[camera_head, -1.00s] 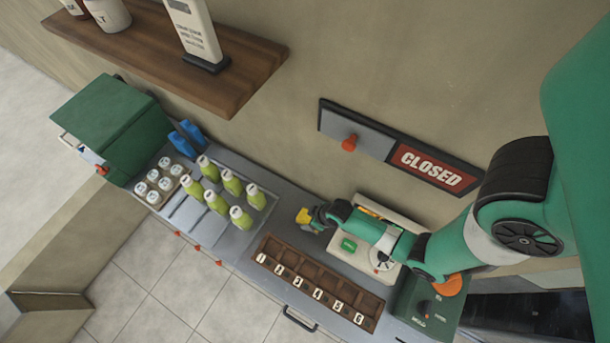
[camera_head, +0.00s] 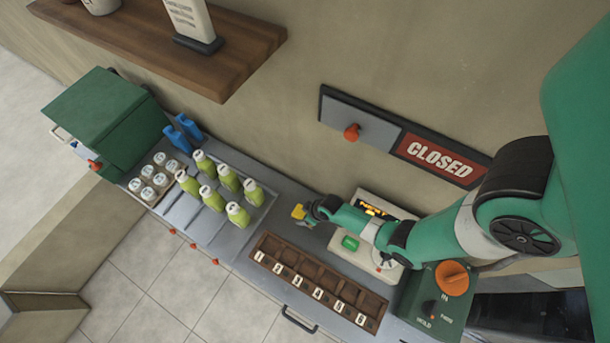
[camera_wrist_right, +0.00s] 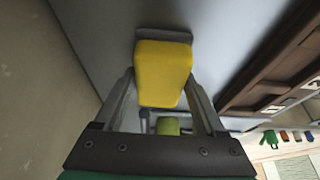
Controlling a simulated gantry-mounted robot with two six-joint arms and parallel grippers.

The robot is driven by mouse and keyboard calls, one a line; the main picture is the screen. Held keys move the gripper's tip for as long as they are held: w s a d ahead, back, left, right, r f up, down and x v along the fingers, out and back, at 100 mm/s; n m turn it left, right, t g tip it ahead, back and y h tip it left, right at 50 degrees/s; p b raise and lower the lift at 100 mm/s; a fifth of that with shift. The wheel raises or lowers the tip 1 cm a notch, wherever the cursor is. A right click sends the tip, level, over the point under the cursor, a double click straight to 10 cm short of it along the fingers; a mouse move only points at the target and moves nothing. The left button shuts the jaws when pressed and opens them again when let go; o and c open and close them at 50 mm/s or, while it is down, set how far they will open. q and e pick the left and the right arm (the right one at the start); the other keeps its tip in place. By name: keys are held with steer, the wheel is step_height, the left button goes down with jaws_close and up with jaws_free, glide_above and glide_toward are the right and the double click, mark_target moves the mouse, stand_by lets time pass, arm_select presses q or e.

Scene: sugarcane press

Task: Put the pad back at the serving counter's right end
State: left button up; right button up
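The yellow pad (camera_head: 298,212) is at the tip of my right gripper (camera_head: 311,214), over the grey serving counter (camera_head: 233,235) near the wall side. In the right wrist view the yellow pad (camera_wrist_right: 163,72) sits between the two fingers of my right gripper (camera_wrist_right: 163,92), which close on its sides. A grey strip shows at its far edge, and a green patch shows behind it toward the palm. Whether the pad touches the counter I cannot tell. My left gripper is not in view.
A brown numbered tray (camera_head: 314,284) lies in front of the gripper. Right of it stand a cream device (camera_head: 345,242) and a green box with an orange knob (camera_head: 430,300). Several green bottles (camera_head: 238,215) stand left. The closed sign (camera_head: 438,158) hangs on the wall behind.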

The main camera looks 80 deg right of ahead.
steer(key=o, duration=0.4)
steer(key=shift+c, duration=0.2)
steer(key=p+v, duration=0.6)
steer(key=v, duration=0.6)
steer(key=shift+p, duration=0.4)
